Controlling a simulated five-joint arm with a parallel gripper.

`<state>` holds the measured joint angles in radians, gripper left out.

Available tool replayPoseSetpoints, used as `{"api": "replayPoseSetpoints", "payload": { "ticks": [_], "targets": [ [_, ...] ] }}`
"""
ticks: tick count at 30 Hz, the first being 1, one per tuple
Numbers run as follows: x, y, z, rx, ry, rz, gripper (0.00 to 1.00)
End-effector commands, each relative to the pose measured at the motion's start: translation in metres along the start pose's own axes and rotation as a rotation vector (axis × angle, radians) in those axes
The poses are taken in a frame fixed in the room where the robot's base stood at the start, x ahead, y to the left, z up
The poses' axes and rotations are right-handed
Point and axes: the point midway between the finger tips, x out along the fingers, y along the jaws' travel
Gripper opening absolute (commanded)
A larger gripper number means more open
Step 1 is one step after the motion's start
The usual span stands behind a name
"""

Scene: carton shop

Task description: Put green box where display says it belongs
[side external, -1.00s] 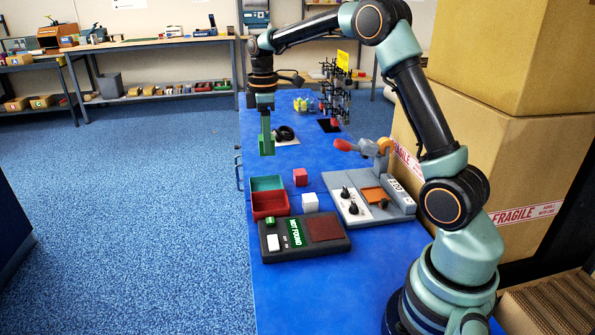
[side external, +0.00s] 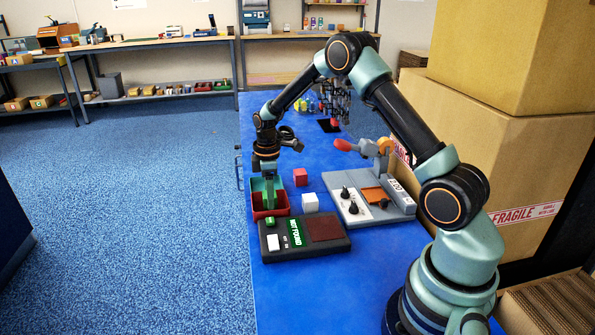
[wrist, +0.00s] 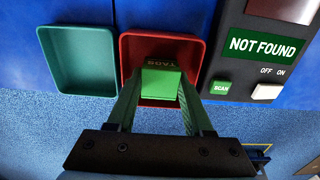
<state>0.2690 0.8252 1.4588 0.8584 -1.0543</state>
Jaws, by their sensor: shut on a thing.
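My gripper (side external: 270,205) is shut on the green box (wrist: 161,84), which sits between the green fingertips in the wrist view. The red tray also shows in the side view (side external: 259,212). The green tray (wrist: 82,62) lies beside it, empty. The scanner's display (wrist: 262,47) reads NOT FOUND.
The scanner (side external: 325,231) with a green SCAN button (wrist: 220,88) and a white switch stands beside the red tray. A red cube (side external: 300,177) and a white cube (side external: 310,202) lie nearby. A grey machine (side external: 368,208) with knobs and a lever stands to the right.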

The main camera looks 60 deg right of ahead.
Motion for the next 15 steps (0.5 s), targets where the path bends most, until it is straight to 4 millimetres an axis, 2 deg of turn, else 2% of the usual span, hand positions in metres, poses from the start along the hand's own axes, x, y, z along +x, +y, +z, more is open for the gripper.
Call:
{"api": "replayPoseSetpoints", "payload": {
  "ticks": [3,14,15],
  "targets": [
    [0.0111,0.0000,0.0000,0.000,0.000,0.000,0.00],
    [0.0138,0.0002,-0.0001,0.000,0.000,0.001,0.00],
    [0.0136,0.0003,-0.0002,0.000,0.001,0.001,0.63]
  ]
}}
